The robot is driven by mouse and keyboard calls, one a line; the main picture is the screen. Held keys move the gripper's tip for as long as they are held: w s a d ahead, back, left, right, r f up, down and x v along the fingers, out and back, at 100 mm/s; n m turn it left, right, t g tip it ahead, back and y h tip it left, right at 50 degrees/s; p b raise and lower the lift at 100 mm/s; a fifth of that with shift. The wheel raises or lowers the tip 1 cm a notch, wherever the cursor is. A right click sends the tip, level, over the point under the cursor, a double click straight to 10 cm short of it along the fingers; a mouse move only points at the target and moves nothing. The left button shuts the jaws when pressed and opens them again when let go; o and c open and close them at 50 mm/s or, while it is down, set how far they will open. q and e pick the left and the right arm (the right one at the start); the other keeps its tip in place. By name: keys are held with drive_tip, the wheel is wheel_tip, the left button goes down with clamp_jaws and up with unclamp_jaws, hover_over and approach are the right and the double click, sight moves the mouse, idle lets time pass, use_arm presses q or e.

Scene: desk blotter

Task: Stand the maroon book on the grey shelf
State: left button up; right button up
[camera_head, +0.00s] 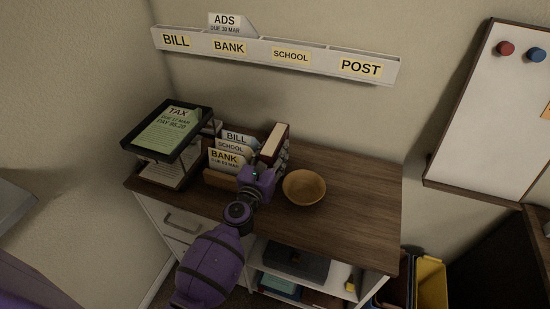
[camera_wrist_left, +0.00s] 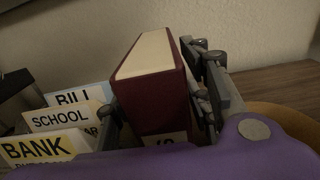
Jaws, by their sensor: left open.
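The maroon book (camera_head: 271,145) stands upright on the wooden cabinet top, its cream page edge facing up. In the left wrist view the book (camera_wrist_left: 153,96) fills the space between my fingers. My left gripper (camera_head: 268,172) is open, with one finger on each side of the book; the right finger is close to its cover, and I cannot tell if it touches. A grey surface (camera_head: 12,205) shows at the left edge of the head view; I cannot tell whether it is the grey shelf. My right gripper is out of view.
Letters marked BILL, SCHOOL and BANK (camera_head: 225,158) stand in a wooden holder left of the book. A wooden bowl (camera_head: 304,187) is close on the right. A dark tray (camera_head: 168,141) stands at the left. A labelled wall rack (camera_head: 270,55) hangs above. The cabinet top's right side is clear.

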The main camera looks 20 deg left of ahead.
use_arm(q)
drive_tip(key=shift+w+f, duration=0.1)
drive_tip(key=shift+w, duration=0.9)
clamp_jaws()
